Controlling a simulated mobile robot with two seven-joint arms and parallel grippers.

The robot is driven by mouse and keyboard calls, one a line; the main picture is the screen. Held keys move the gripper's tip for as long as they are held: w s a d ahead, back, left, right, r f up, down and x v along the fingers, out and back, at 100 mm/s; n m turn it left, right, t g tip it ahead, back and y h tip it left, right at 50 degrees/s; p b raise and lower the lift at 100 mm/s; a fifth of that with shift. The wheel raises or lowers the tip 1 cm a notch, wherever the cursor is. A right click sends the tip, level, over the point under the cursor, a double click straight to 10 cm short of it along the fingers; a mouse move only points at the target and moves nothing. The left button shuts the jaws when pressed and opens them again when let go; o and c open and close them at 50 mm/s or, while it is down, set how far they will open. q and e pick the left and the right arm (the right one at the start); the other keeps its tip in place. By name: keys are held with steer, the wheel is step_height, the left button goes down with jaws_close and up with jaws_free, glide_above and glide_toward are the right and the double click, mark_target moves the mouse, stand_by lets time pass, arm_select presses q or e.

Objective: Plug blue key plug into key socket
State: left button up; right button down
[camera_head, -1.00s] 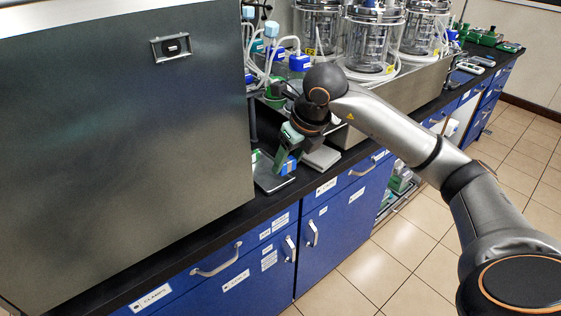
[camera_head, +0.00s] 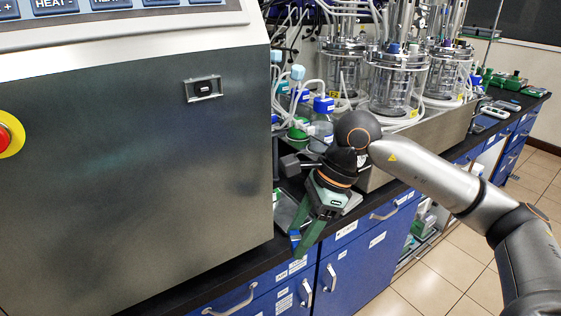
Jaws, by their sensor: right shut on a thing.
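The key socket (camera_head: 203,88) is a small dark slot in a silver frame on the upper right of the big grey metal panel. My right gripper (camera_head: 299,242) has green fingers pointing down and slightly left, in front of the bench edge, below and right of the socket and well apart from it. It is shut on the blue key plug (camera_head: 294,237). Only a small blue part of the plug shows at the fingertips; the fingers hide the rest. My left gripper is not in view.
The metal cabinet (camera_head: 120,150) fills the left, with a red button (camera_head: 4,138) at its edge. Blue-capped bottles (camera_head: 322,118) and glass bioreactors (camera_head: 398,85) stand close behind my right arm. The space in front of the panel is clear.

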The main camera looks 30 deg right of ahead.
steer(key=a+n+g, duration=0.1)
steer(key=n, duration=0.1)
steer(key=n+g, duration=0.1)
steer(key=n, duration=0.2)
steer(key=s+a+n, duration=0.1)
steer(key=n, duration=0.1)
steer(key=shift+a+n+g, duration=0.3)
steer(key=shift+n+g, duration=0.1)
steer(key=shift+s+a+r+n+g+h, duration=0.1)
steer(key=shift+s+a+n+g+h, duration=0.55)
steer(key=shift+n, duration=1.7)
steer(key=shift+s+a+r+n+g+h, duration=0.15)
steer(key=shift+a+n+g+h, duration=0.45)
steer(key=shift+n, duration=1.7)
steer(key=shift+s+a+r+n+g+h, duration=0.15)
steer(key=shift+s+n+g+h, duration=0.55)
steer(key=shift+n, duration=1.65)
